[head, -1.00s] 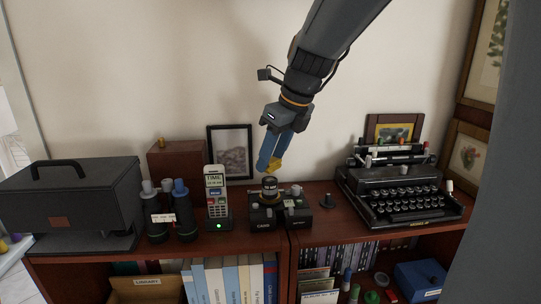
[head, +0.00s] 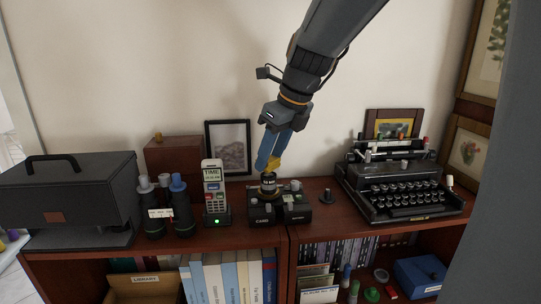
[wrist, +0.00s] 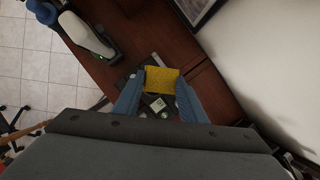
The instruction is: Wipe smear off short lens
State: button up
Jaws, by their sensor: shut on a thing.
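My gripper (head: 269,163), with blue fingers, is shut on a yellow cloth or pad (head: 274,163). In the wrist view the yellow pad (wrist: 161,80) spans the space between the fingertips. Directly below it in the head view is a short dark lens (head: 268,182) with a light band, standing upright on a black camera-like body (head: 264,212). The pad is at or just above the lens top; I cannot tell whether they touch. In the wrist view the pad hides the lens, and part of the black body (wrist: 158,104) shows. No smear can be made out.
A cordless phone (head: 213,190) and dark binoculars (head: 180,208) stand to the left, beside a black case (head: 70,205). A typewriter (head: 402,190) is at the right. A picture frame (head: 229,122) leans behind.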

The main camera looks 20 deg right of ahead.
jog(key=shift+f, duration=0.6)
jog(key=shift+s, duration=0.1)
dwell(0.3)
jog(key=shift+s+a+r+p, duration=0.15)
jog(key=shift+s+p, duration=0.1)
jog(key=shift+s, duration=0.35)
jog(key=shift+s+a+f+p, duration=0.15)
jog(key=shift+s+p, duration=0.1)
jog(key=shift+s, duration=0.35)
jog(key=shift+r, duration=0.1)
jog(key=shift+p, duration=0.45)
jog(key=shift+w+d, duration=0.15)
jog(key=shift+w, duration=0.45)
jog(key=shift+c, duration=0.5)
jog(key=shift+w+d+p, duration=0.1)
jog(key=shift+w+p, duration=0.3)
jog(key=shift+w, duration=0.1)
grip_shut()
jog(key=shift+p, duration=0.55)
